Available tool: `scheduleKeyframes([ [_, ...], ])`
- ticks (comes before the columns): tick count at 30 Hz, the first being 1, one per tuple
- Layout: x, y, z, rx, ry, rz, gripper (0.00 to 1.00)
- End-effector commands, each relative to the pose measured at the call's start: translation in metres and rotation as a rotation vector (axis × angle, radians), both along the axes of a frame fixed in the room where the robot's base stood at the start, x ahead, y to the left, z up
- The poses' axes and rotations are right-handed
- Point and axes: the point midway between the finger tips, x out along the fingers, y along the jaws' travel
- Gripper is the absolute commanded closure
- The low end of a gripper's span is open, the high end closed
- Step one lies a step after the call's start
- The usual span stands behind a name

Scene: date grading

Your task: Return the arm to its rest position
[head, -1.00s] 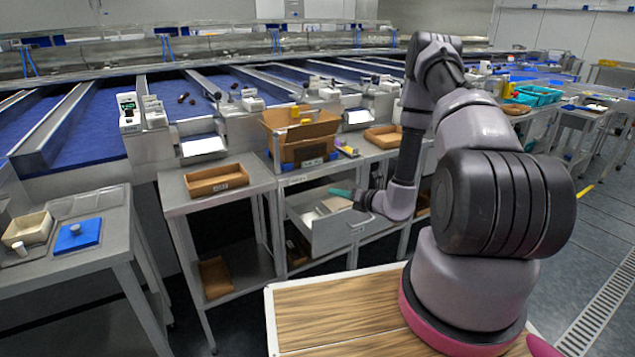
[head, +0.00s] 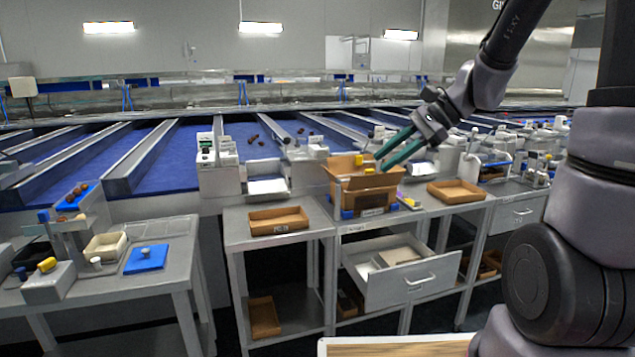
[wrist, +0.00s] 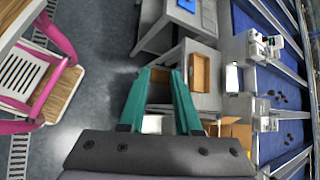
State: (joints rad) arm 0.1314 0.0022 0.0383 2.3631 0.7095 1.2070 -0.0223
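My gripper (head: 381,162) is raised in the head view, with its two teal fingers apart and nothing between them. It is in front of the conveyor lanes, and its fingertips overlap the open cardboard box (head: 366,196) in the picture. I cannot tell how far above the box it is. In the wrist view my gripper (wrist: 162,72) also shows spread, empty fingers over the floor and table edges. My arm reaches up out of the head view at the upper right and is partly cut off.
An open drawer (head: 413,284) sticks out below the box. Brown trays (head: 279,221) lie on the grey benches. A table at left holds a blue mat (head: 146,259) and a cream bin (head: 104,246).

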Motion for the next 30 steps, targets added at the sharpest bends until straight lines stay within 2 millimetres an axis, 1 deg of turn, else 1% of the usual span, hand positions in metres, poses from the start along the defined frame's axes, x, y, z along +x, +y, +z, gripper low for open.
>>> scheduleKeyframes([
  [1,-0.014,-0.004,0.012,-0.067,-0.07,0.046,0.68],
  [6,-0.054,-0.027,0.039,-0.311,-0.29,0.191,0.68],
  [12,-0.091,-0.062,0.07,-0.595,-0.549,0.314,0.68],
  [15,-0.104,-0.077,0.084,-0.71,-0.652,0.352,0.68],
  [18,-0.112,-0.087,0.094,-0.792,-0.723,0.375,0.68],
  [21,-0.117,-0.093,0.099,-0.837,-0.762,0.387,0.68],
  [30,-0.118,-0.096,0.101,-0.854,-0.773,0.392,0.68],
])
